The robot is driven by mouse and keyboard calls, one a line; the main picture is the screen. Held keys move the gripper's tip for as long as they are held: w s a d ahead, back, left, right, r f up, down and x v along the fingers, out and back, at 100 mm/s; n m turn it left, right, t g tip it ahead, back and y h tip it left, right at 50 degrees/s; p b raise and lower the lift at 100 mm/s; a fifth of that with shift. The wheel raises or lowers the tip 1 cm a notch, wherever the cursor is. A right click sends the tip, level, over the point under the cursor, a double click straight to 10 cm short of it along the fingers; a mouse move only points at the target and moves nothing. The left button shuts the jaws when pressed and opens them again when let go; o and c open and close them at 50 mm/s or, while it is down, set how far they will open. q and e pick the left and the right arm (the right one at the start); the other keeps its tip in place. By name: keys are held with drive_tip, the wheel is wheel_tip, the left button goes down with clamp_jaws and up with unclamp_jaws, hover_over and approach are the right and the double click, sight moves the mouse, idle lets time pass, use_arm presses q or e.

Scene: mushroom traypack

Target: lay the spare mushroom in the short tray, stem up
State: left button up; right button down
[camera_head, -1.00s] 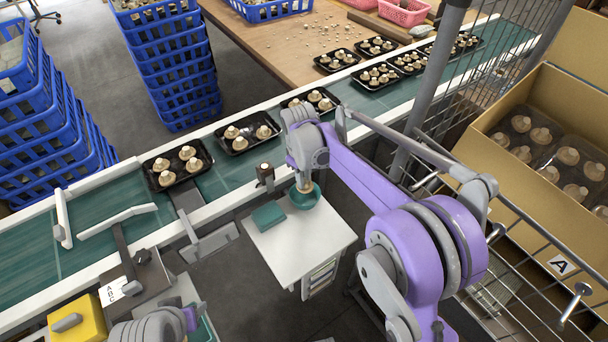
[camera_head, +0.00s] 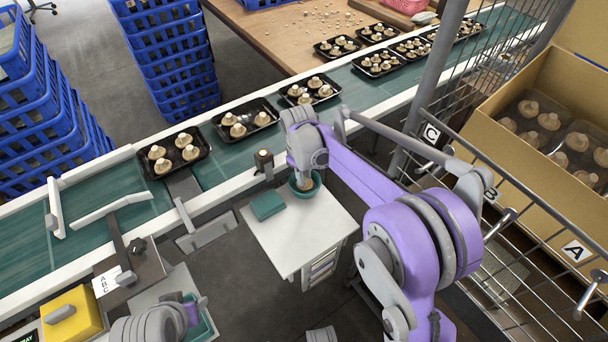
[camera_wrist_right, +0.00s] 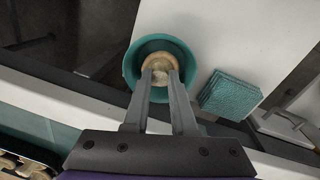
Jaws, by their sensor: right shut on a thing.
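The spare mushroom (camera_wrist_right: 160,64) is pale tan and sits in a teal bowl (camera_wrist_right: 129,72). The bowl also shows in the head view (camera_head: 318,184) on a small white table. My right gripper (camera_wrist_right: 160,77) reaches down into the bowl and is shut on the mushroom; the fingers hide part of it, and I cannot tell its stem direction. The short tray (camera_head: 221,126) is black, lies on the conveyor and holds three mushrooms, with a bare spot at its back. My left gripper (camera_head: 196,310) is at the bottom left, mostly hidden behind its own arm.
Fuller trays (camera_head: 146,164) (camera_head: 336,89) lie on the green belt on both sides of the short tray. A teal folded cloth (camera_head: 268,205) lies beside the bowl. A wire fence (camera_head: 470,170) and a cardboard box (camera_head: 482,133) stand at right. Blue crates are stacked behind the belt.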

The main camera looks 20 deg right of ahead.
drive_tip(key=shift+f+b, duration=0.3)
drive_tip(key=shift+f, duration=0.2)
drive_tip(key=c, duration=0.7)
unclamp_jaws()
drive_tip(key=shift+o, duration=0.2)
drive_tip(key=shift+r, duration=0.1)
wheel_tip(320, 180, up, 11)
drive_tip(key=p, duration=0.1)
drive_tip(key=shift+s+a+p, duration=0.3)
drive_tip(key=shift+a+p, duration=0.05)
drive_tip(key=shift+a, duration=0.05)
drive_tip(key=shift+o, duration=0.2)
drive_tip(key=shift+d, duration=0.1)
